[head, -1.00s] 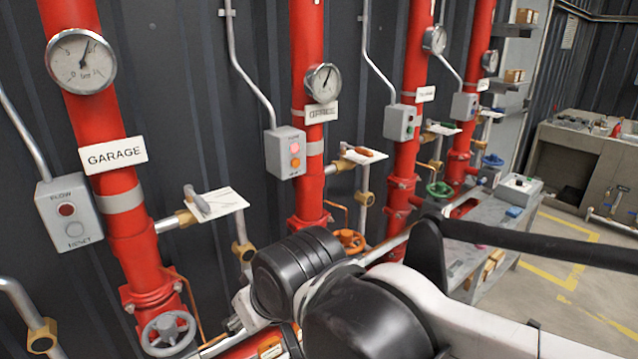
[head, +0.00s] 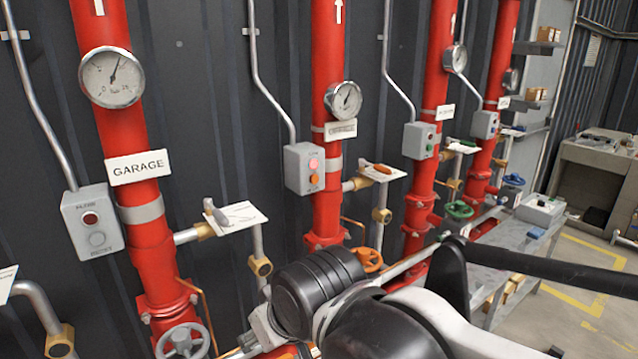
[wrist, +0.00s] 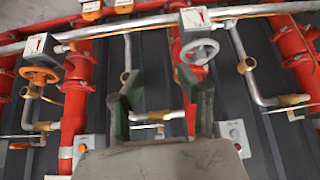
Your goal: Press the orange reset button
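The orange reset button (head: 314,180) is the lower button on a grey box (head: 297,167) beside the second red pipe in the head view. A glowing pinkish-red lamp (head: 313,164) sits just above it. In the wrist view a grey box with an orange spot (wrist: 82,148) shows at the lower left, partly cut off. My gripper (wrist: 162,100) shows in the wrist view with its two dark green fingers well apart and nothing between them. It is apart from that box. In the head view my arm hides the gripper.
The GARAGE pipe has its own grey box (head: 93,222) with a dark red lamp and a grey button. A grey handwheel (head: 183,342), an orange handwheel (head: 366,260) and small valve shelves (head: 383,172) stick out near the pipes. A workbench (head: 512,240) stands at the right.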

